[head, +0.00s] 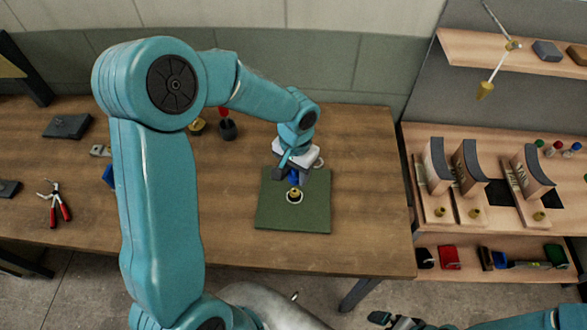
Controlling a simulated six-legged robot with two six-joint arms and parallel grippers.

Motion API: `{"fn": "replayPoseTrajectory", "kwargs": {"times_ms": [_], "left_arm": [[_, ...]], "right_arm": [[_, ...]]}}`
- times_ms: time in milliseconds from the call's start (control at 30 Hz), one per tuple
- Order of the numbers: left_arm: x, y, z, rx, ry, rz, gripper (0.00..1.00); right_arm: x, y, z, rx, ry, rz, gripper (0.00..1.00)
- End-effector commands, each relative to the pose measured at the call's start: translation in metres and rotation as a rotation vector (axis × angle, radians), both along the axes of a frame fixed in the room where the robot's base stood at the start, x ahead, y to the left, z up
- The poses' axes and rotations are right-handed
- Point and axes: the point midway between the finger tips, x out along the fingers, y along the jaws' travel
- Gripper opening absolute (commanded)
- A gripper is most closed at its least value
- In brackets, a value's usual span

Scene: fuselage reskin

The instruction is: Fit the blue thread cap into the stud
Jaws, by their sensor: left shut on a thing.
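My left gripper (291,174) points down over the green mat (270,215). It is shut on the small blue thread cap (293,177), which is partly hidden by the fingers. My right gripper (384,319) is low at the bottom edge, away from the mat, and too small to read.
The mat lies on a wooden table (360,220). Red-handled pliers (54,205) and a dark block (67,126) lie at left. A dark pot with a red top (227,129) stands behind my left arm. A shelf unit (420,215) with curved panels stands at right.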

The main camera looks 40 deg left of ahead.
Motion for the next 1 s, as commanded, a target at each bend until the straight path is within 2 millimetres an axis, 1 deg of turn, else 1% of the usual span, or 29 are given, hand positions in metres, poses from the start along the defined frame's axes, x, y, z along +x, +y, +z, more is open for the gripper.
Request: {"fn": "replayPoseTrajectory", "kwargs": {"times_ms": [233,367,600,733,833,1000], "left_arm": [[0.0,0.002,-0.002,-0.004,-0.001,0.004,0.11],[-0.001,0.003,-0.012,-0.004,0.0,0.005,0.11],[-0.001,0.004,-0.036,-0.004,0.0,0.005,0.11],[-0.001,0.004,-0.047,-0.004,0.0,0.005,0.11],[-0.001,0.004,-0.05,-0.004,0.0,0.005,0.11],[-0.001,0.004,-0.05,-0.004,0.0,0.005,0.11]], "right_arm": [[0.0,0.0,-0.006,0.0,0.0,0.0,1.0],[0.0,0.0,-0.015,0.0,0.0,0.0,1.0],[0.0,0.0,-0.038,0.0,0.0,0.0,1.0],[0.0,0.0,-0.048,0.0,0.0,0.0,1.0],[0.0,0.0,-0.052,0.0,0.0,0.0,1.0],[0.0,0.0,-0.051,0.0,0.0,0.0,1.0]]}}
